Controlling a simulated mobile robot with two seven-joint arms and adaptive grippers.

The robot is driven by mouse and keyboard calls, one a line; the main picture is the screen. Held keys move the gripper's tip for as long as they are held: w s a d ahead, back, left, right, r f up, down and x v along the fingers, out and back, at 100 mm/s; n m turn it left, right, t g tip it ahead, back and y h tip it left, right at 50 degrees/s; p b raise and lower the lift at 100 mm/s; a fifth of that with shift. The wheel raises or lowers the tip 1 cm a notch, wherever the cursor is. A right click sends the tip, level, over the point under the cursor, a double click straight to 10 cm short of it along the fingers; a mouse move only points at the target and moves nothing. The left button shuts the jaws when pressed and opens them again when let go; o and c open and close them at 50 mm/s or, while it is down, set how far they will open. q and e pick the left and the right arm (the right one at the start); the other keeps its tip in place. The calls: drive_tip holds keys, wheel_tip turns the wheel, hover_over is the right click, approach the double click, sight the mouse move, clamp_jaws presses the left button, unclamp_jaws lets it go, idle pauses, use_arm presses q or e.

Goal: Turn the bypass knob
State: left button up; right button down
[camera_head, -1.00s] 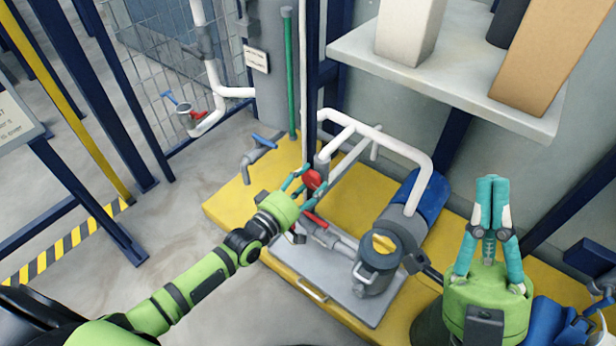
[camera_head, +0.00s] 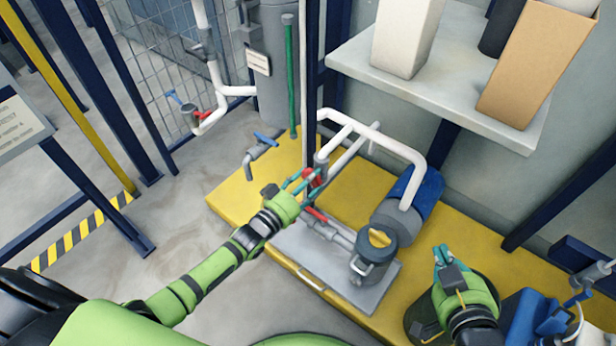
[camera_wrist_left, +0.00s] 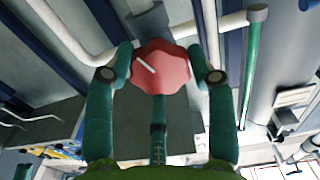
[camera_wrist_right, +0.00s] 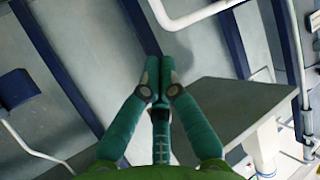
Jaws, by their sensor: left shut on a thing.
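The red bypass knob (camera_wrist_left: 162,68) sits between the two fingers of my left gripper (camera_wrist_left: 166,62) in the left wrist view, with a white mark slanting across its face. The left fingers press on both sides of it. In the head view the knob (camera_head: 314,178) shows partly behind the left gripper (camera_head: 305,180), beside the white pipe. My right gripper (camera_head: 441,256) is at the lower right, over the yellow platform. In the right wrist view its fingertips (camera_wrist_right: 160,72) meet with nothing between them.
A pump with a blue motor (camera_head: 416,192) stands on a grey plate (camera_head: 308,262) on the yellow platform (camera_head: 235,192). White pipes (camera_head: 392,148) arch above it. A shelf (camera_head: 440,92) with boxes juts out at upper right. Blue posts and mesh fencing stand at left.

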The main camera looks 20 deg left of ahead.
use_arm(q)
drive_tip(key=m, duration=0.2)
drive_tip(key=m+p, duration=0.1)
drive_tip(key=m, duration=0.1)
drive_tip(key=shift+w+a+r, duration=0.1)
drive_tip(key=shift+w+r, duration=0.05)
drive_tip(key=shift+r, duration=0.15)
drive_tip(key=shift+m, duration=1.4)
use_arm(e)
drive_tip(key=s+d+f+g+h, duration=0.1)
drive_tip(key=s+d+f+g, duration=0.2)
drive_tip(key=s+f+g, duration=0.2)
drive_tip(key=shift+s+d+f+m+h, duration=0.15)
drive_tip(key=shift+s+f+m+h, duration=0.15)
drive_tip(key=shift+s+f, duration=0.35)
drive_tip(key=shift+f, duration=0.15)
use_arm(q)
drive_tip(key=shift+r, duration=0.1)
drive_tip(key=o, duration=1.2)
drive_tip(key=shift+c, duration=0.2)
drive_tip(key=shift+d, duration=0.2)
drive_tip(key=shift+f, duration=0.25)
